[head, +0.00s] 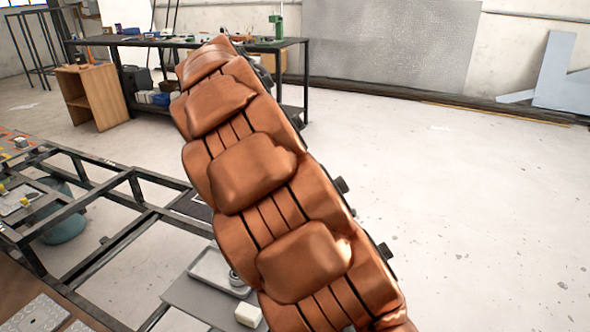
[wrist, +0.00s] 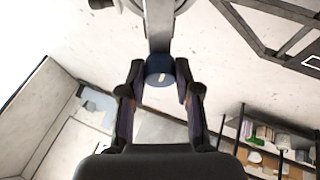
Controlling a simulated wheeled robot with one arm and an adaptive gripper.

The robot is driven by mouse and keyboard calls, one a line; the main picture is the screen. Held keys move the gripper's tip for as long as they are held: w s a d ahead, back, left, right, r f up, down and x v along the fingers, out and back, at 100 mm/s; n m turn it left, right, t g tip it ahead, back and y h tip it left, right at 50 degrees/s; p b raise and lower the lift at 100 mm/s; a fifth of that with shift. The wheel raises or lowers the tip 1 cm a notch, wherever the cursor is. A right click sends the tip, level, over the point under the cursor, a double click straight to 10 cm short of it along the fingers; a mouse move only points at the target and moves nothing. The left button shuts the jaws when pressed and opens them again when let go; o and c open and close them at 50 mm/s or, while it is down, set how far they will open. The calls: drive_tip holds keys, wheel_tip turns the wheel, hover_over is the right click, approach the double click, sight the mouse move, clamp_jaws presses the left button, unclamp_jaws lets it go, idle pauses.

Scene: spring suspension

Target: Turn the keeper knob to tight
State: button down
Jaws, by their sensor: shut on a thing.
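The keeper knob (wrist: 159,66) is a dark blue round cap with a small pale mark on its face, in the upper middle of the wrist view. It sits at the end of a grey metal bar (wrist: 158,25). My gripper (wrist: 160,75) has a black finger on each side of the knob and is shut on it. The mark points roughly down in the picture. Neither the knob nor my gripper shows in the head view, where my copper-coloured arm covers the middle.
A black metal frame (head: 150,212) stands at the left. A grey tray (head: 213,272) and a white block (head: 248,314) lie low beside my arm. A dark workbench (head: 150,42) with tools stands behind, beside a wooden cabinet (head: 92,95). The floor at right is clear.

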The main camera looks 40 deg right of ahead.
idle(0.4)
drive_tip(key=c, duration=0.8)
unclamp_jaws()
drive_tip(key=v, duration=0.7)
drive_tip(key=shift+a+r, duration=0.2)
idle(0.3)
